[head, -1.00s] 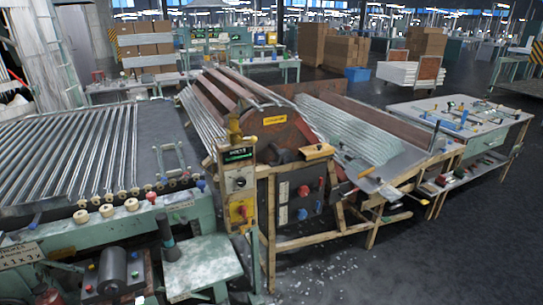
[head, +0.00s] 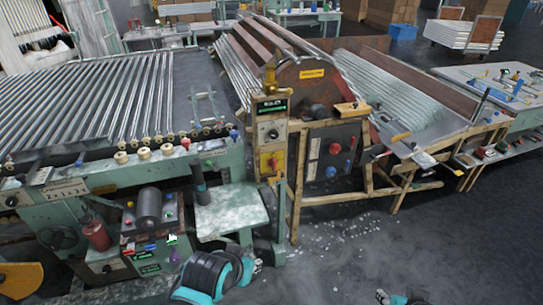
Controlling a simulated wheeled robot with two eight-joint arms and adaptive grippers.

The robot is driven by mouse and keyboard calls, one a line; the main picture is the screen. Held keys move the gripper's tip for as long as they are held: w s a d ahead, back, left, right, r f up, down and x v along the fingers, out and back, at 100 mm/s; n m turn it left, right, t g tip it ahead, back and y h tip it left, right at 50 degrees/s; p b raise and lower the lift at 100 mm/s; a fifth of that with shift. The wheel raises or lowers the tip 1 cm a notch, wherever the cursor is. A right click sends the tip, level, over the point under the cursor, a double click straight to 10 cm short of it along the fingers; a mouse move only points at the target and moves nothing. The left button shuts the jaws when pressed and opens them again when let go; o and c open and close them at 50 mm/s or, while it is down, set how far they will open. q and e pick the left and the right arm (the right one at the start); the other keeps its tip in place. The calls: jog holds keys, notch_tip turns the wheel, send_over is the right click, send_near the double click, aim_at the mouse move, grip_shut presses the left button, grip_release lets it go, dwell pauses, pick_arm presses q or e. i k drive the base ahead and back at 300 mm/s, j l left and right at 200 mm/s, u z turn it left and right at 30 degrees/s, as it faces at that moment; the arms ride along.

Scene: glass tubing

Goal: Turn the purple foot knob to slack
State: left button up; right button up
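A small purple knob (head: 174,257) shows low on the green machine at the lower left, beside small panels with green lettering. It is small in the head view, and its setting cannot be read. My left arm, teal and black, comes up at the bottom, just right of the knob. Its gripper (head: 258,265) is apart from the knob, near the floor below the small green table. My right gripper (head: 383,297) just shows at the bottom edge, right of centre, over bare floor. Both grippers are too small to tell open from shut.
A small green table (head: 230,212) stands above my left arm. A black cylinder (head: 148,207) and a red canister (head: 96,234) are on the machine's front. A control post (head: 270,140) stands right of it. The dark floor (head: 350,245) at lower right is clear, with scattered white bits.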

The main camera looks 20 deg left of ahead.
aim_at(175, 258)
jog(key=u, duration=0.4)
jog(key=j+u, duration=0.1)
jog(key=u, duration=0.75)
jog(key=i+u, duration=0.1)
jog(key=u, duration=0.3)
jog(key=k+l+u, duration=0.2)
jog(key=l, duration=0.2)
jog(key=k+l+u, duration=0.25)
jog(key=l+u, duration=0.1)
jog(key=l, duration=0.15)
jog(key=k+l+u, duration=0.15)
jog(key=l, duration=0.15)
jog(key=i+l, duration=0.1)
jog(key=i, duration=0.05)
